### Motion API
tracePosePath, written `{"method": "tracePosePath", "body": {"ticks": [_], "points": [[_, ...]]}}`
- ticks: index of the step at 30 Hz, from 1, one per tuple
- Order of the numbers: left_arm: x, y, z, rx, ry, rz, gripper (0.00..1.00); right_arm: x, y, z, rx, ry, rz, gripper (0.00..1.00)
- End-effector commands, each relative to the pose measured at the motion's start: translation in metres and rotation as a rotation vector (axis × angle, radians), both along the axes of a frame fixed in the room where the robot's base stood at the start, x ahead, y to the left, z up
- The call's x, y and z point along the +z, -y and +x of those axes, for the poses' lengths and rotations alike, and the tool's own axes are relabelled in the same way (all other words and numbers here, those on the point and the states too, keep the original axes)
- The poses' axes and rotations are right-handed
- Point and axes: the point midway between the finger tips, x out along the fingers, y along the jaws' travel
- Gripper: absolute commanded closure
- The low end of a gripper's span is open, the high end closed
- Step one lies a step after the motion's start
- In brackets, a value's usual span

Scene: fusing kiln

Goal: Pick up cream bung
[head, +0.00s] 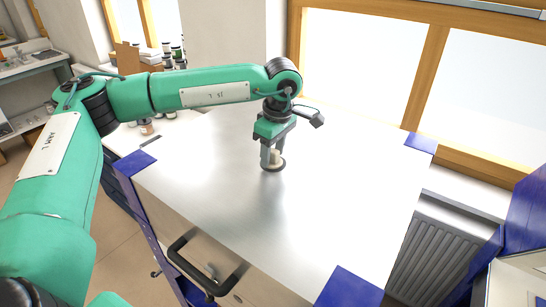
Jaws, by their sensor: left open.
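The cream bung (275,156) is a small pale plug standing upright on the kiln's flat metal lid (210,200), at a dark round ring (275,167). My left gripper (270,158) points down over it from above. Its fingers are open, and the bung shows between them. I cannot tell whether either finger touches it. My right gripper is not in view.
The lid is otherwise clear, with blue corner pieces (421,143) and a black handle (200,268) at the front. Several small jars (147,127) stand behind on the left. A window is at the back and a radiator (440,258) stands at the right.

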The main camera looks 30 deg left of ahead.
Motion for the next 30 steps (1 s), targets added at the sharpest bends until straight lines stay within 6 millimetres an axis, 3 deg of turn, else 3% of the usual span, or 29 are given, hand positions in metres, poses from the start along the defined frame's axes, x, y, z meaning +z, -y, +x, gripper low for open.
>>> {"method": "tracePosePath", "body": {"ticks": [7, 10, 12, 14, 23, 30], "points": [[-0.002, 0.0, 0.0, 0.0, 0.001, -0.001, 0.56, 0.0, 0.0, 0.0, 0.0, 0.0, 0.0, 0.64], [-0.002, 0.0, 0.0, 0.0, 0.001, -0.001, 0.76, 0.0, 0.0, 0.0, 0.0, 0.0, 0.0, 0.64], [-0.001, 0.0, 0.0, 0.0, 0.001, -0.001, 0.8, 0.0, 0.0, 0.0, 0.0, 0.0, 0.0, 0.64], [-0.001, 0.0, 0.0, 0.0, 0.001, 0.0, 1.0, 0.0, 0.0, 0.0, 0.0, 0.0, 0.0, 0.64], [0.004, 0.0, 0.0, 0.0, 0.001, 0.0, 1.0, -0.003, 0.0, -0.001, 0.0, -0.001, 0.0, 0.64], [0.037, 0.001, 0.001, -0.001, 0.006, -0.002, 1.0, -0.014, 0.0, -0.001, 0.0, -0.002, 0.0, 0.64]]}}
